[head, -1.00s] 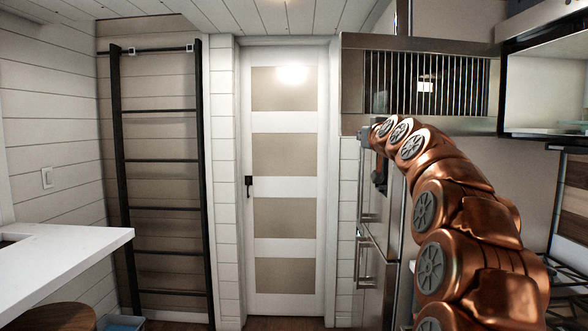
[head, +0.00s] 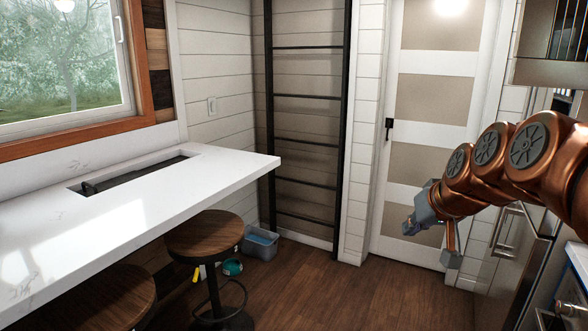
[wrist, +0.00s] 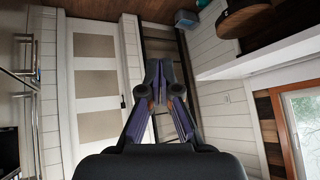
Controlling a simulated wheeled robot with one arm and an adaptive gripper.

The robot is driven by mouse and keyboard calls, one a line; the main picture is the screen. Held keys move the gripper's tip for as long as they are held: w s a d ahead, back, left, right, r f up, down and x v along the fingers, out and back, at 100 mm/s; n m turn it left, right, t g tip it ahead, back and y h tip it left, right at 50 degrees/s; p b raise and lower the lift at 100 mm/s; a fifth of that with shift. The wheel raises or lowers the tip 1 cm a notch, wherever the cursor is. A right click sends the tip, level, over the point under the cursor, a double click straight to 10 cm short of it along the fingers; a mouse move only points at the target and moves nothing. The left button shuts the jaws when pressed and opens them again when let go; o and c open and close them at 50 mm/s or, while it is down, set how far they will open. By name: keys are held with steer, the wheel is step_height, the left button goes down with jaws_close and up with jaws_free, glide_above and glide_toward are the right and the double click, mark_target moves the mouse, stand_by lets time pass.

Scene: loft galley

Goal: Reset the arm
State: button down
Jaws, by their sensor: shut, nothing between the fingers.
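My gripper (head: 430,240) hangs at the end of my copper-coloured arm on the right side of the head view, in front of the white door's lower part. It holds nothing. In the wrist view the purple-sided fingers of my gripper (wrist: 157,78) come together in the middle, shut and empty. No object is near the fingertips.
A white counter (head: 150,205) fills the left, with wooden stools (head: 205,234) below. A grey-blue bin (head: 261,244) stands near the black ladder (head: 305,97). The white door (head: 436,135) and steel fridge (head: 507,250) stand right. Wooden floor between is clear.

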steer(key=s+a+f+g, duration=0.1)
steer(key=s+f+g, duration=0.2)
steer(key=s, duration=0.8)
steer(key=s+a+f+g+h+p, duration=0.1)
steer(key=s+a+f+g, duration=0.1)
steer(key=s+f, duration=0.6)
steer(key=s+a+f+g+p, duration=0.1)
steer(key=s+f+g, duration=0.3)
steer(key=s, duration=1)
step_height(320, 180, down, 2)
steer(key=shift+s+a+g+h, duration=0.3)
steer(key=shift+s+a, duration=0.1)
steer(key=shift+a, duration=0.3)
